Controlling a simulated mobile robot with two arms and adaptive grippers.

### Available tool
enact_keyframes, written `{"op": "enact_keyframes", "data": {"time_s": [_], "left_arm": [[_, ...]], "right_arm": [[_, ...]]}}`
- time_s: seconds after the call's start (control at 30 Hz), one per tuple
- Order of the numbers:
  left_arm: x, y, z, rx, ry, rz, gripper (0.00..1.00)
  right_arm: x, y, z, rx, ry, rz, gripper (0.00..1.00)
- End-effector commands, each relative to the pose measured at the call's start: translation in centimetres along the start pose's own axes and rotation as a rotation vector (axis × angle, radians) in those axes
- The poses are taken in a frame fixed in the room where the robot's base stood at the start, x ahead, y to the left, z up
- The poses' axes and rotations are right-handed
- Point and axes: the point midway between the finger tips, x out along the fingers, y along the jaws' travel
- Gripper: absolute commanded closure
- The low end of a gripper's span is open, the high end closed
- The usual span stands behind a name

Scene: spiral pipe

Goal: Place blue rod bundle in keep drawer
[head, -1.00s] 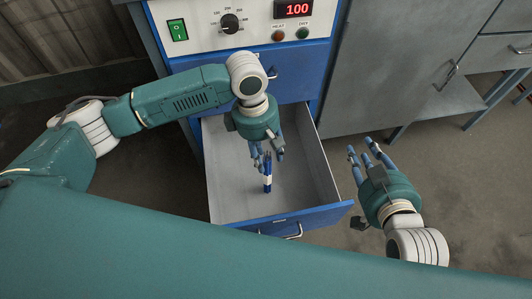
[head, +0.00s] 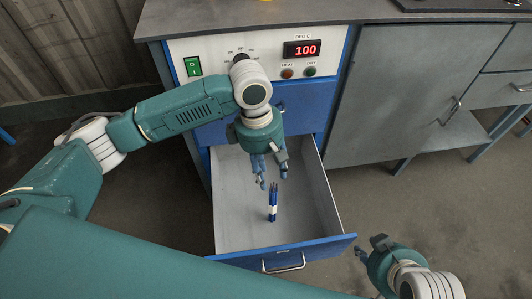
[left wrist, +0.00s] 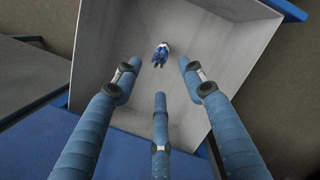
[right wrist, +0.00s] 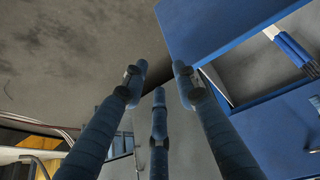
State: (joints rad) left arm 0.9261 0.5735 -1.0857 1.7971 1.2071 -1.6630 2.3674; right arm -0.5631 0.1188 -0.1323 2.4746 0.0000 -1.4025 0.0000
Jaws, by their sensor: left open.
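The blue rod bundle (head: 272,205), with a white band, is inside the open blue drawer (head: 217,215), near its middle, and looks upright. It also shows in the left wrist view (left wrist: 161,54) beyond the fingers, and in the right wrist view (right wrist: 296,50). My left gripper (head: 271,178) is open and empty, above the drawer and apart from the bundle. Its three fingers (left wrist: 160,80) are spread. My right gripper (head: 362,253) is outside the drawer, to its right. Its fingers (right wrist: 158,82) are apart with nothing between them.
The drawer is pulled out from a blue cabinet with a white control panel (head: 225,65) reading 100. A grey cabinet (head: 390,90) stands to the right, under a grey worktop (head: 230,15). The floor (head: 440,205) to the right of the drawer is clear.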

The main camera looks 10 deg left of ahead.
Motion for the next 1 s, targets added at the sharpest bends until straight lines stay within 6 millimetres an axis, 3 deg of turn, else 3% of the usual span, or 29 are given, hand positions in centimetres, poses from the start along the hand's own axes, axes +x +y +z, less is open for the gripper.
{"op": "enact_keyframes", "data": {"time_s": [0.23,0.5,1.0], "left_arm": [[-3.5,0.0,0.1,0.001,0.000,0.002,0.59],[-5.5,0.0,0.0,0.000,-0.001,0.001,0.59],[-5.5,0.0,0.0,0.000,0.000,0.001,0.59]], "right_arm": [[-2.0,0.5,4.7,0.006,-0.193,0.009,0.71],[-2.6,0.5,4.3,0.006,-0.191,0.008,0.71],[-2.5,0.5,4.3,0.006,-0.190,0.008,0.71]]}}
